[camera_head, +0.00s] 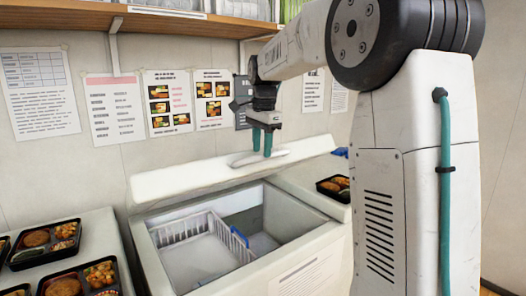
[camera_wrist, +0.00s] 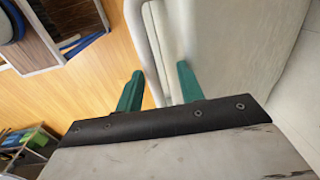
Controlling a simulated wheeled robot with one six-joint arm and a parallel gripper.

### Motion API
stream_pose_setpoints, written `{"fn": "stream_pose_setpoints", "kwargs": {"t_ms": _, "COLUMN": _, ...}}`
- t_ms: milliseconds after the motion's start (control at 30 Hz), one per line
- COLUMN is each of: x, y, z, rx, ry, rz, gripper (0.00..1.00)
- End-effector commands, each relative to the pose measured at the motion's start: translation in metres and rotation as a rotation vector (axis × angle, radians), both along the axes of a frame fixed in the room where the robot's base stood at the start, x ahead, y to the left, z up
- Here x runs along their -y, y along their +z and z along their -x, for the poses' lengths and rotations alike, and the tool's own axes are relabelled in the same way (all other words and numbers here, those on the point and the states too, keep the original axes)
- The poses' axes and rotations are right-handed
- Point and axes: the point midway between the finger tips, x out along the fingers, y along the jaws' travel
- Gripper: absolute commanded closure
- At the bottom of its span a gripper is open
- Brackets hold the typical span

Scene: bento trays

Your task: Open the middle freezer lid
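The middle freezer (camera_head: 290,258) stands open in the head view, its inside showing. Its white lid (camera_head: 185,179) is raised and tilted up at the back. A pale oval handle (camera_head: 259,158) sits on the lid. My gripper (camera_head: 262,150) is at this handle, its two teal fingers pointing down with a gap between them. In the wrist view, the gripper (camera_wrist: 160,85) has its fingers apart, on either side of a white rim or handle edge (camera_wrist: 155,45). I cannot tell whether either finger touches it.
A white wire basket (camera_head: 190,228) and a blue-edged divider (camera_head: 240,237) are inside the freezer. Black bento trays (camera_head: 45,243) rest on the left surface, and another (camera_head: 334,187) sits at right. A wooden shelf (camera_head: 180,22) runs above.

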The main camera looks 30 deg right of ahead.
Motion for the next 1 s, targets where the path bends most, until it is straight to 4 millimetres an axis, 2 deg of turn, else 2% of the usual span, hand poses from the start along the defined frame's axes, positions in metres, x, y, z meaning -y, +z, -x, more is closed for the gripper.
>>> {"fn": "stream_pose_setpoints", "kwargs": {"t_ms": 1000, "x": -0.001, "y": 0.064, "z": -0.021, "rx": 0.0, "ry": 0.0, "rz": 0.001, "gripper": 0.62}}
